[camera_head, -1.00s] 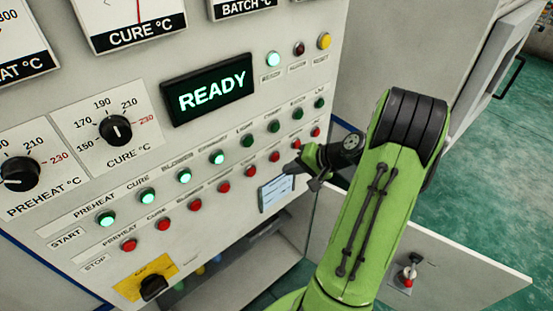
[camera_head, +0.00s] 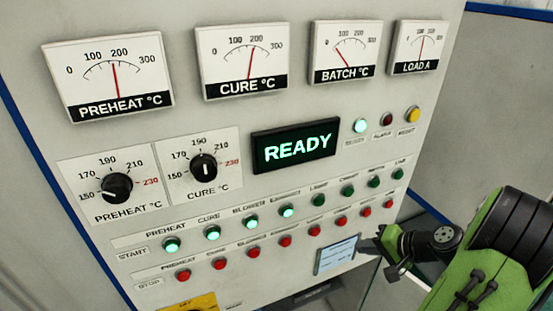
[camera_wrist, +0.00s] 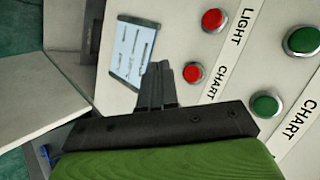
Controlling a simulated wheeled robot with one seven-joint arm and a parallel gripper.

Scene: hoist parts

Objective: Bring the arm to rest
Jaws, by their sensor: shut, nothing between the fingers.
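My green arm (camera_head: 490,264) reaches in from the lower right in the head view. My dark gripper (camera_head: 373,249) is beside the right edge of a small pale card (camera_head: 336,258) low on the control panel (camera_head: 225,120). In the wrist view my gripper's fingers (camera_wrist: 159,72) are together and empty, pointing at the panel between the card (camera_wrist: 131,53) and a red button (camera_wrist: 194,73). I cannot tell how wide the gap to the panel is.
Rows of green buttons (camera_head: 318,200) and red buttons (camera_head: 285,242) lie left of and above the gripper. Two knobs, several gauges and a READY display (camera_head: 295,146) sit higher. A light panel (camera_wrist: 40,98) stands at the left in the wrist view.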

